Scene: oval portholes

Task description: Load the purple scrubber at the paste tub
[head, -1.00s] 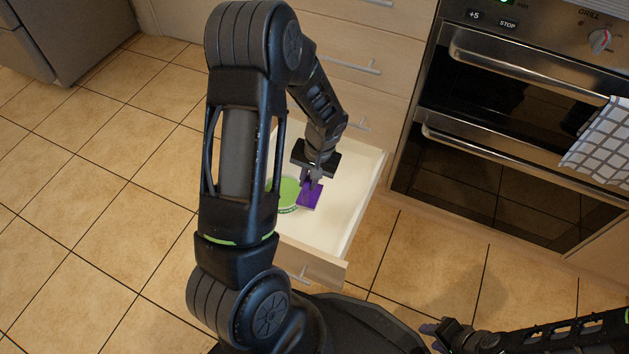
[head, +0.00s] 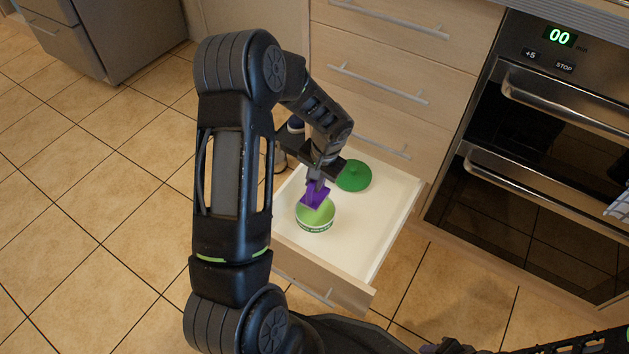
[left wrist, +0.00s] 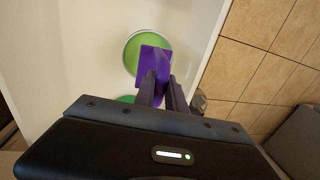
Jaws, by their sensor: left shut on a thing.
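The purple scrubber (head: 315,195) is held in my left gripper (head: 318,182), which is shut on it. The scrubber is at the mouth of the paste tub (head: 315,225), a round tub with green contents and a printed white and green side, standing in the open drawer. In the left wrist view the scrubber (left wrist: 154,64) covers part of the tub's green contents (left wrist: 134,48); whether it touches them I cannot tell. A green lid (head: 353,176) lies in the drawer behind the tub. My right gripper (head: 445,347) is at the bottom edge, mostly cut off.
The open drawer (head: 375,225) has pale walls around the tub and bare floor to its right. Closed drawers (head: 385,60) rise behind it. An oven (head: 540,160) stands right. Tiled floor (head: 90,200) is free at left.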

